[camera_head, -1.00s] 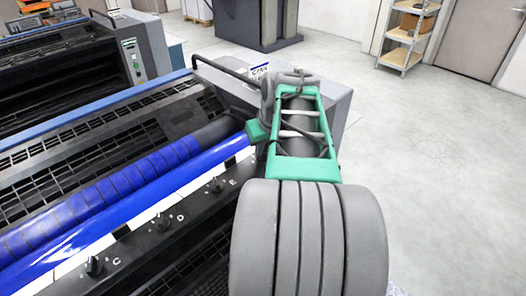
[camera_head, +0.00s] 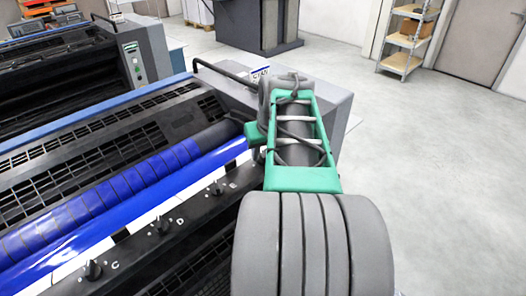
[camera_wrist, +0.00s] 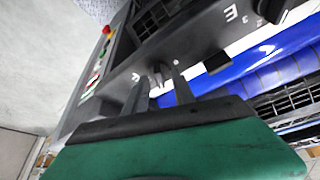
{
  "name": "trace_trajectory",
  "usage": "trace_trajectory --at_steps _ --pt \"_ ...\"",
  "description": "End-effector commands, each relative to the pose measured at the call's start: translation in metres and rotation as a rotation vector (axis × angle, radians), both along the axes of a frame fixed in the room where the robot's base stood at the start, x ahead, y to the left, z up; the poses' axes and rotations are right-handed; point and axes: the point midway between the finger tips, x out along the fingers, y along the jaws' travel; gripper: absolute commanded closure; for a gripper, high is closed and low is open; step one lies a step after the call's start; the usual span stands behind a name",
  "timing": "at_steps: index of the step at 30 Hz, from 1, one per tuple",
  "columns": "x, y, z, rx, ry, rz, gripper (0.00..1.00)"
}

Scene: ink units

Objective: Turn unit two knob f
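Knob f (camera_wrist: 157,74) looks like a small dark knob on the black rail, beside a pale letter that seems to be F, in the wrist view. My gripper (camera_wrist: 154,75) points at the rail with its two dark fingers apart, one on each side of the knob. I cannot tell whether either finger touches it. In the head view my green and grey arm hides knob f and my gripper. Knobs C (camera_head: 92,270), D (camera_head: 161,225) and E (camera_head: 216,188) show along the rail there.
A blue roller (camera_head: 130,190) runs behind the rail; it also shows in the wrist view (camera_wrist: 240,72). A grey end housing (camera_head: 325,105) stands beyond my arm. Red and other buttons (camera_wrist: 104,34) lie at upper left. Open floor (camera_head: 450,160) lies to the right.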

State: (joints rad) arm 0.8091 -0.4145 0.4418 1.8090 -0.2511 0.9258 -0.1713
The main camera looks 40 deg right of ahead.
Motion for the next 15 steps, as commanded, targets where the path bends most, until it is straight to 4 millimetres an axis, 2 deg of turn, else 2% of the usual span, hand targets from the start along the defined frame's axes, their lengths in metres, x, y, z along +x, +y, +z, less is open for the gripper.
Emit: trace_trajectory --at_steps 8,11,15 --pt "-0.001 0.000 0.003 -0.002 -0.001 0.000 0.68" --pt "-0.006 0.001 0.016 -0.003 -0.003 -0.003 0.68" --pt "-0.016 0.006 0.044 -0.004 -0.004 -0.001 0.68"
